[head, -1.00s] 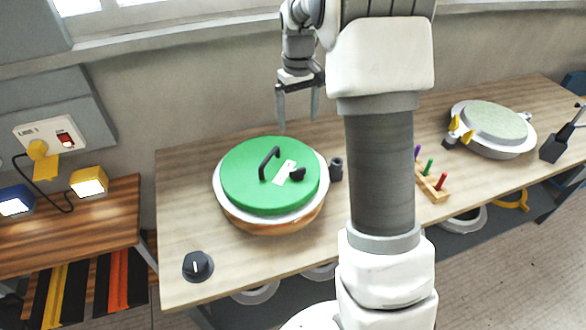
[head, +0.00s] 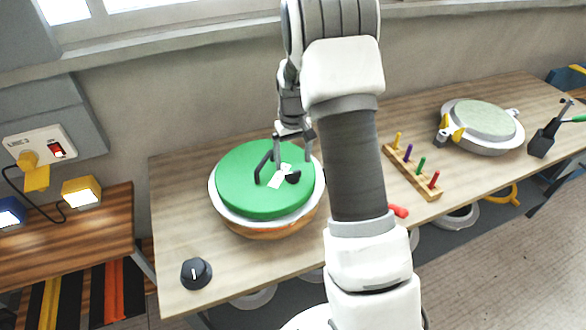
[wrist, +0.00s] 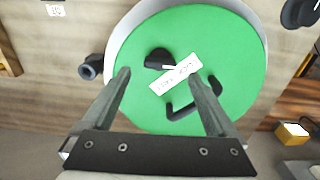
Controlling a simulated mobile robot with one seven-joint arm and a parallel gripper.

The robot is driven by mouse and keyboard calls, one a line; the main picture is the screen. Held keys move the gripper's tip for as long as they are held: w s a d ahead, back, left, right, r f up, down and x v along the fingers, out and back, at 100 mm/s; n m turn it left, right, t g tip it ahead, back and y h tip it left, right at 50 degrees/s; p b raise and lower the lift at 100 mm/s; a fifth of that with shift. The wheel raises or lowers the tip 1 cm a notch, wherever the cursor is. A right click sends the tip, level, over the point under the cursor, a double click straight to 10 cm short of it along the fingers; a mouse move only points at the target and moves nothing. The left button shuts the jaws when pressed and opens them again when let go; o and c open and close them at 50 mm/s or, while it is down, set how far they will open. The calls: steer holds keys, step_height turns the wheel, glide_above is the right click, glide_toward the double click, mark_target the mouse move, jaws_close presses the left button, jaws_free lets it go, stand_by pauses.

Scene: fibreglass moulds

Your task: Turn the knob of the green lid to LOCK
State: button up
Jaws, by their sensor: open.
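The green lid (head: 240,190) sits on a round mould with a white rim on the wooden table. On the lid are a dark bent handle (head: 265,167), a white label (head: 278,177) and a small dark knob (head: 293,177). The wrist view also shows the knob (wrist: 158,58), the label (wrist: 176,74) and the handle (wrist: 180,110). My gripper (wrist: 163,80) is open and empty above the lid, its fingers pointing at it. The knob lies ahead between the finger lines, apart from both fingers. The label's words are too blurred to read surely.
A separate black dial (head: 196,273) stands at the table's front left. A wooden rack with coloured pegs (head: 412,172) and a second round mould (head: 482,125) with yellow clamps stand to the right. A dark cylinder (wrist: 90,67) is beside the lid.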

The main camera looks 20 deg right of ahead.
mark_target(293, 172)
steer(key=shift+f, duration=2.3)
steer(key=c, duration=1.4)
steer(key=shift+m+b, duration=0.3)
steer(key=shift+m, duration=0.2)
steer(key=o, duration=1.4)
steer(key=shift+r, duration=0.1)
